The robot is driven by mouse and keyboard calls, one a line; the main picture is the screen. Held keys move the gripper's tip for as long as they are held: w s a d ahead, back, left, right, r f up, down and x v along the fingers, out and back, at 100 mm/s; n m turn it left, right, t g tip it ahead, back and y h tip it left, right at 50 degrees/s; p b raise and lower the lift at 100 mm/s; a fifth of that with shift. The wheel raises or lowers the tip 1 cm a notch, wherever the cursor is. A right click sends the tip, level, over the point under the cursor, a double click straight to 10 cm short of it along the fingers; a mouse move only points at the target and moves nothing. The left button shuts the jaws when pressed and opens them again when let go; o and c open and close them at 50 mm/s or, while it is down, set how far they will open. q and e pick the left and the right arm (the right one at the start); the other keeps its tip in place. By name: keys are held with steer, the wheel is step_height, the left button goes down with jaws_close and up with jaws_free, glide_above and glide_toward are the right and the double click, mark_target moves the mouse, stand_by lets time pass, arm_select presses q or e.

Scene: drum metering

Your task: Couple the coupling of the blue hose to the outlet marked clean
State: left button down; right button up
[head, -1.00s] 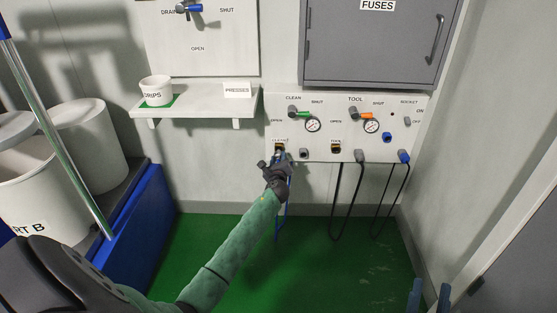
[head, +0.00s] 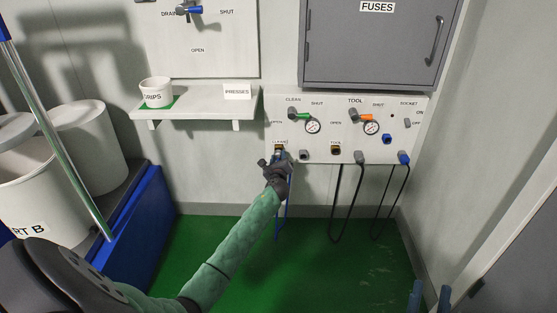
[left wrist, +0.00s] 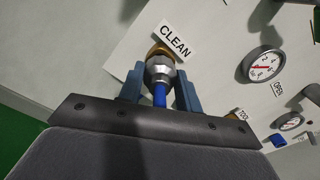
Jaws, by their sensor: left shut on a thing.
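The outlet marked clean, with a brass-coloured ring (left wrist: 157,49), is on the wall panel under its CLEAN label (left wrist: 175,41). My left gripper (head: 278,157) is up at this outlet, shut on the grey metal coupling (left wrist: 160,70) of the blue hose (left wrist: 160,96). In the left wrist view the coupling lies between the two blue fingers, lined up with the outlet and touching or nearly touching its ring. I cannot tell whether it is locked. The blue hose hangs below my gripper in the head view. My right gripper (head: 430,297) shows only two separated fingertips at the bottom right.
The panel (head: 320,128) also carries a green-handled valve (head: 299,116), an orange-handled valve (head: 361,118), gauges, a brass tool outlet (head: 336,149) and parked black hoses (head: 335,210). A shelf (head: 205,105) is left of it. The green floor below is clear.

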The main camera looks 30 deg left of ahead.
mark_target(278, 159)
arm_select(q)
steer(key=shift+w+a, duration=0.35)
steer(key=shift+w, duration=0.25)
arm_select(e)
steer(key=shift+f, duration=0.1)
arm_select(q)
steer(key=c, duration=0.9)
jaws_free()
steer(key=p+v, duration=0.1)
steer(key=v, duration=0.6)
steer(key=shift+s+d, duration=0.2)
steer(key=shift+s, duration=0.1)
arm_select(e)
step_height(278, 159, down, 24)
steer(key=w+a+g+h, duration=0.2)
steer(key=g, duration=0.6)
steer(key=shift+w, duration=0.4)
steer(key=shift+m, duration=0.3)
